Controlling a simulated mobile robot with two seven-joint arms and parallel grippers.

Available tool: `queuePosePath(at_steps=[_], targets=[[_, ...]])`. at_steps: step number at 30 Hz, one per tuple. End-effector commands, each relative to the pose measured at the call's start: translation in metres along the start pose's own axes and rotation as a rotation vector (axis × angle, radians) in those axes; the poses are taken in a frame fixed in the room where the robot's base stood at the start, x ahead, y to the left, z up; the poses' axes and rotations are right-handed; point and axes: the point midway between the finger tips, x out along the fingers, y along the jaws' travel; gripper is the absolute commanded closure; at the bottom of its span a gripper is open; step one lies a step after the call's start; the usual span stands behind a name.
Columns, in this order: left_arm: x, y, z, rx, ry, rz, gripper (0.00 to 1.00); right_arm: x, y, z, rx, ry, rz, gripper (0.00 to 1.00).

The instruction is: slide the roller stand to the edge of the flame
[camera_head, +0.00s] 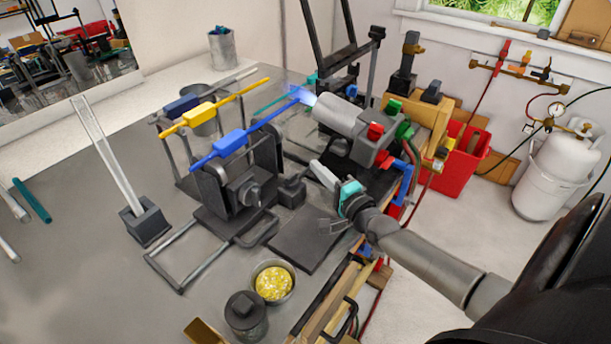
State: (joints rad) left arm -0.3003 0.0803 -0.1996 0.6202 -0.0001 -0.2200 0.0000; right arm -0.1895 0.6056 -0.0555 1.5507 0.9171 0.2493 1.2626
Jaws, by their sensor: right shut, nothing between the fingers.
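The roller stand (212,187) is a dark upright frame on a flat base on the grey bench, left of the burner. A blue rod with a thick blue sleeve (232,142) lies across its top. The rod's right end reaches the flame (300,94), a small blue jet at the mouth of the grey burner (340,115). My right gripper (322,174) is shut and empty, in front of the burner and to the right of the stand, apart from the stand's frame. My left gripper is not in view.
A yellow rod (201,112) lies behind the blue one. A clear bar stands in a black block (145,222) at left. A dark pad (303,241), a bowl of yellow pieces (273,283) and a dark jar (246,314) are in front. A wooden rack (435,112) stands behind the burner.

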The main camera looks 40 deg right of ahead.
Motion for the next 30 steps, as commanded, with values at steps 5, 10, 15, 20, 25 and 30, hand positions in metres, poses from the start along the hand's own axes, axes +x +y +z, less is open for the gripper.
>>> queuePosePath(at_steps=[5, 10, 15, 20, 25, 30], targets=[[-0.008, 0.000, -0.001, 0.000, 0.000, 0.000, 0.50, 0.010, -0.001, 0.011, 0.005, -0.001, 0.004, 1.00], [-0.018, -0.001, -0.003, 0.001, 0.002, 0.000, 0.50, 0.003, -0.002, 0.029, 0.002, 0.000, 0.000, 1.00], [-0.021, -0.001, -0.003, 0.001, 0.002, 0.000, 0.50, 0.000, -0.001, 0.037, -0.001, 0.000, 0.000, 1.00], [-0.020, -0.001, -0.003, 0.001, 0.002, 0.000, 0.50, 0.000, 0.000, 0.038, -0.002, 0.000, 0.000, 1.00], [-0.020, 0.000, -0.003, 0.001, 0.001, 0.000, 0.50, 0.000, 0.000, 0.038, -0.001, 0.000, 0.000, 1.00], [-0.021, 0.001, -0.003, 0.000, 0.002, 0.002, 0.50, -0.001, 0.000, 0.040, 0.000, 0.000, 0.000, 1.00]])
